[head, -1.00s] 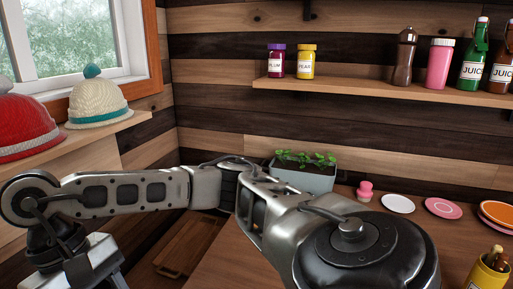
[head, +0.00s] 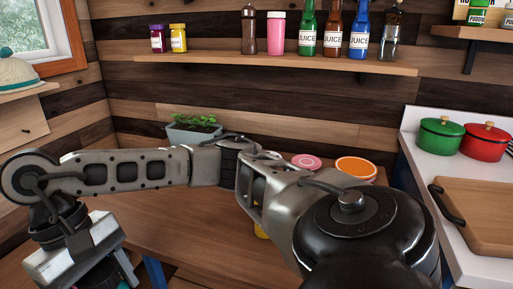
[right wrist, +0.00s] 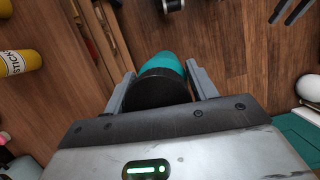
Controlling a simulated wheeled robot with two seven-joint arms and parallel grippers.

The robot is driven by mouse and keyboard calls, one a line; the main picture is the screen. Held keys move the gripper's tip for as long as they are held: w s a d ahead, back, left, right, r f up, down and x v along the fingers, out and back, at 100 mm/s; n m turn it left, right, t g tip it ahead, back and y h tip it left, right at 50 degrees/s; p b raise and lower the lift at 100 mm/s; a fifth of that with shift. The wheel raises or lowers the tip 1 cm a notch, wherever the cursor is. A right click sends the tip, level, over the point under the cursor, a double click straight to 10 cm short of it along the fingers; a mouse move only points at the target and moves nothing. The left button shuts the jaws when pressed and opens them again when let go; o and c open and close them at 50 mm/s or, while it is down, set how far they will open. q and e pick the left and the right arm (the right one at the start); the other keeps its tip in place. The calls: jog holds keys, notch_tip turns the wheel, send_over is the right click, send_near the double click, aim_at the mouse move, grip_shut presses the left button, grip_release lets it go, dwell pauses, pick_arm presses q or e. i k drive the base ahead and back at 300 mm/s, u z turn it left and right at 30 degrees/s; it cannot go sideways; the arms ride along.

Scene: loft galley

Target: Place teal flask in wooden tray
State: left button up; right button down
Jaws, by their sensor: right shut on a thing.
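The teal flask (right wrist: 168,64) shows in the right wrist view, with a teal body and a dark, round end facing the camera. My right gripper (right wrist: 160,72) is shut on it, with a grey finger on each side. In the head view my right arm crosses the picture, and its gripper (head: 100,268) hangs at the lower left. A small bit of teal shows at the bottom edge there. A flat wooden tray or board (head: 482,212) with a dark handle lies on the white counter at the right. I cannot tell whether it has a raised rim. My left gripper is not in view.
A green pot (head: 440,136) and a red pot (head: 486,142) stand behind the wooden piece. Bottles line the wall shelf (head: 290,62).

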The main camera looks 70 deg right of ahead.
aim_at(494, 226)
jog(key=k, duration=0.6)
jog(key=z, duration=1.9)
